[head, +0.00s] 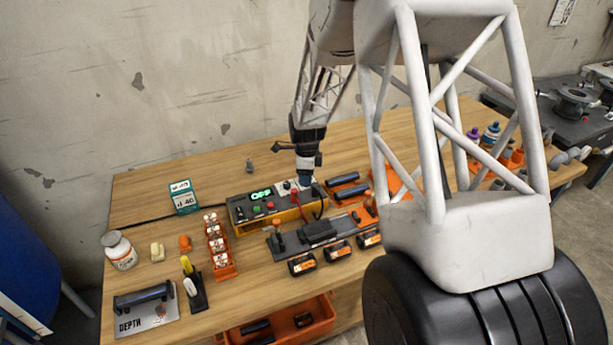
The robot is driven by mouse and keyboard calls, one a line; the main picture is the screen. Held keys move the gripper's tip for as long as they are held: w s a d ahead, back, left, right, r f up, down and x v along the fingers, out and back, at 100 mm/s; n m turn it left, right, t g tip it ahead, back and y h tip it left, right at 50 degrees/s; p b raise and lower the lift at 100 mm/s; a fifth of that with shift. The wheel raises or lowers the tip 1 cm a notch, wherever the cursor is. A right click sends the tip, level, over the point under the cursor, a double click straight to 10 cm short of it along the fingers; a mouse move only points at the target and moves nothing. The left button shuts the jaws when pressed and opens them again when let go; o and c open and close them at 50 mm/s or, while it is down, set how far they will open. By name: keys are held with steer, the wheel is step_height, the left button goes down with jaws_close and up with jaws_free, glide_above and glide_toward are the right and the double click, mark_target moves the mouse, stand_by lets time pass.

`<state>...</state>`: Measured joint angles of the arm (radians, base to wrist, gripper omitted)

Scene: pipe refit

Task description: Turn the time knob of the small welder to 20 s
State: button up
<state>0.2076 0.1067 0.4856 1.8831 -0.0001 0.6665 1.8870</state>
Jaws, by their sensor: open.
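The small welder (246,215) is a yellow and dark box on the wooden bench, with a green lit display (262,194) reading OFF. Small green and red buttons show on its top panel. My gripper (304,183) points down at the right end of the panel, open. Its fingertips are small and dark here, and I cannot tell whether they touch anything. The time knob cannot be made out; the gripper covers part of that end of the panel. A small card (181,197) with writing, partly reading 40, stands left of the welder.
An orange rack (219,249) of white fittings stands left of the welder. A dark tool holder (318,233) and several orange-black blocks (302,264) lie in front. Dark pipes (343,180) lie right. A white bottle (119,251) is far left. Bare bench lies behind the card.

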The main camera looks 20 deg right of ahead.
steer(key=shift+r, duration=3.7)
steer(key=shift+s+a+r, duration=0.1)
steer(key=shift+s+r, duration=0.05)
steer(key=shift+r, duration=0.05)
steer(key=s+a+r+n+t, duration=0.1)
steer(key=s+a+r+n, duration=0.3)
steer(key=s+r+n, duration=0.35)
steer(key=s+a+r+n, duration=0.5)
steer(key=s+r, duration=0.3)
steer(key=s, duration=0.2)
steer(key=s+a+r+n, duration=0.1)
steer(key=s+n, duration=0.4)
steer(key=s, duration=0.5)
steer(key=s+a+r+n+t, duration=0.1)
steer(key=s+a+r+n, duration=0.1)
steer(key=s+n, duration=0.4)
steer(key=s+a, duration=0.1)
steer(key=s, duration=0.3)
steer(key=shift+a+t, duration=0.3)
steer(key=shift+r, duration=0.1)
